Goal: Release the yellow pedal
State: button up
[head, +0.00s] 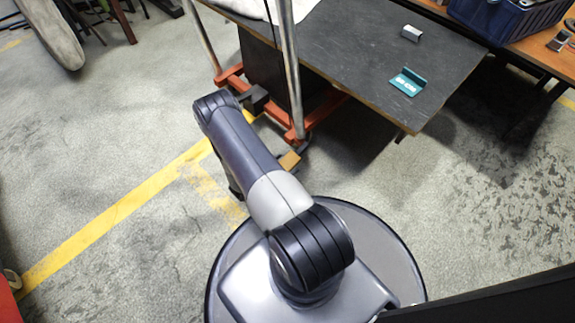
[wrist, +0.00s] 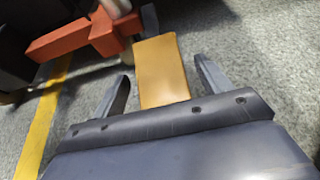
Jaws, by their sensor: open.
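The yellow pedal (head: 289,160) sticks out low from the foot of the red-orange frame under the table in the head view. In the wrist view the yellow pedal (wrist: 162,72) lies between the two fingers of my gripper (wrist: 161,70). The fingers are open, with a visible gap on each side of the pedal. The pedal's near end reaches the edge of the gripper body, and I cannot tell whether it touches there. In the head view my gripper is mostly hidden behind my arm.
The red-orange frame (head: 232,78) has upright metal posts (head: 289,60). The dark table (head: 345,45) overhangs it and holds a teal bracket (head: 408,82) and a small grey bracket (head: 411,33). A blue crate (head: 510,18) stands at the upper right. Open floor lies left, with yellow lines.

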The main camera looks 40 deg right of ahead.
jog(key=shift+x, duration=1.1)
jog(key=shift+c, duration=0.4)
